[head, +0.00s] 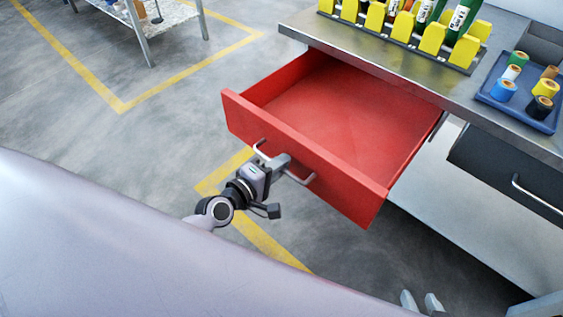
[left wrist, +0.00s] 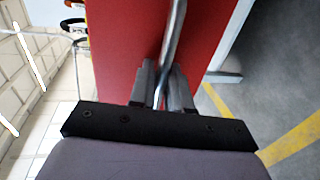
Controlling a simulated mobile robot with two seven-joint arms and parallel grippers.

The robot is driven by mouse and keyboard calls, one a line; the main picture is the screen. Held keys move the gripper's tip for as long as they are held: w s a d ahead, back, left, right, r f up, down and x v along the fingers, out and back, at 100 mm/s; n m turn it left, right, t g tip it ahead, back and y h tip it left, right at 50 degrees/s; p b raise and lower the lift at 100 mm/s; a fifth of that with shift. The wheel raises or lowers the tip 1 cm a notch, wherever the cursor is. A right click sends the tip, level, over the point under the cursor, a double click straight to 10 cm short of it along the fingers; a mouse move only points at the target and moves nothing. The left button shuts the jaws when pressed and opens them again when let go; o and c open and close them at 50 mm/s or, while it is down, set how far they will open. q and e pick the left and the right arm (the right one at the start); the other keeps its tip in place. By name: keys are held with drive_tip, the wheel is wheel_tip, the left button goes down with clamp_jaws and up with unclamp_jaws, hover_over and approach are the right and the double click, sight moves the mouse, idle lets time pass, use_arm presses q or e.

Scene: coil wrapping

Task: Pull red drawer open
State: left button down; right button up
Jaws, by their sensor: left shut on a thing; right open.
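The red drawer (head: 335,115) stands pulled well out from under the workbench, and its inside looks empty. Its front panel carries a pale metal bar handle (head: 262,152). In the left wrist view, the two fingers (left wrist: 162,88) close around the handle bar (left wrist: 174,40) in front of the red drawer front (left wrist: 120,45). My right gripper (head: 422,302) shows only at the bottom edge, its two grey fingertips apart and empty, away from the drawer.
The metal workbench (head: 385,68) holds a rack of yellow holders (head: 432,38) with bottles and a blue tray (head: 520,115) of coloured spools. A dark closed drawer (head: 510,170) sits to the right. Open floor (head: 150,135) with yellow lines lies left.

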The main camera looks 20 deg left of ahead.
idle(0.3)
use_arm(q)
drive_tip(key=c, duration=1.3)
unclamp_jaws()
drive_tip(key=shift+v, duration=3.6)
drive_tip(key=s+r+m+g+y+p, duration=0.1)
drive_tip(key=s+m+p, duration=0.3)
drive_tip(key=m, duration=0.1)
drive_tip(key=s+r+m+g+y+p, duration=0.1)
drive_tip(key=s+m+p, duration=0.2)
drive_tip(key=m, duration=0.3)
drive_tip(key=s+m+g+y+p, duration=0.1)
drive_tip(key=s+m+g+p, duration=0.1)
drive_tip(key=s+m+p, duration=0.2)
drive_tip(key=shift+s+r+m+p, duration=0.4)
drive_tip(key=shift+m+p, duration=0.1)
drive_tip(key=shift+m, duration=0.2)
